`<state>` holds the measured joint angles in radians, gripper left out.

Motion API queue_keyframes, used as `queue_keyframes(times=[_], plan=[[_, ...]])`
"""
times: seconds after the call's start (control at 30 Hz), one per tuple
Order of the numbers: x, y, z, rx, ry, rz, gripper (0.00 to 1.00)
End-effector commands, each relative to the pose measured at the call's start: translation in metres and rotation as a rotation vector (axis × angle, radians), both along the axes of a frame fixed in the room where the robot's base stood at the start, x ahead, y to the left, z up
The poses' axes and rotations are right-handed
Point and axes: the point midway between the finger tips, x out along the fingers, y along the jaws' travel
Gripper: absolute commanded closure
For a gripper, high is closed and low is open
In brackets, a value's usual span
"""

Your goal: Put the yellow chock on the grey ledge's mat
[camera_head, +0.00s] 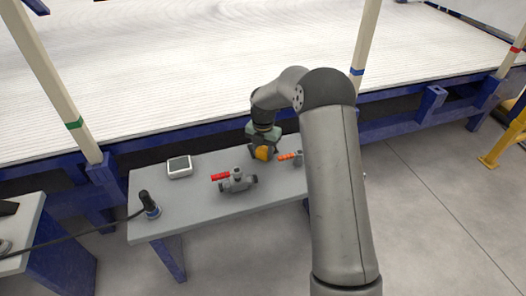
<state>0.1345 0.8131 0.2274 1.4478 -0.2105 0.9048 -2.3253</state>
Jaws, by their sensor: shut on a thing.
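The yellow chock (262,153) is between the fingers of my gripper (262,149), at the back of the grey table (205,207). My gripper points down and is shut on the chock. I cannot tell whether the chock touches the tabletop or hangs just above it. The fingertips are small and partly dark in this view. I cannot make out a grey ledge with a mat for certain.
A grey valve with a red handle (237,182) lies left of the chock. A part with an orange handle (290,156) is partly hidden by my arm. A white-framed device (180,167) and a black corded tool (149,204) are further left. The table's front is clear.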

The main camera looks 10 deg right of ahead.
Motion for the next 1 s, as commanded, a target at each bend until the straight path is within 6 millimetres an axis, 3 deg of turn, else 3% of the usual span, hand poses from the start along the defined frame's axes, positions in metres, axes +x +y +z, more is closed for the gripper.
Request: queue_keyframes(times=[0.27, 0.3, 0.37, 0.73, 1.0], plan=[[0.0, 0.0, -0.002, 0.0, 0.0, 0.0, 0.84], [0.0, 0.0, -0.002, 0.0, 0.0, 0.001, 0.51], [0.0, 0.0, -0.002, 0.0, 0.0, 0.001, 0.38], [0.0, 0.0, 0.006, 0.0, -0.001, 0.0, 0.38], [0.001, 0.0, 0.059, 0.0, -0.004, 0.0, 0.38]])
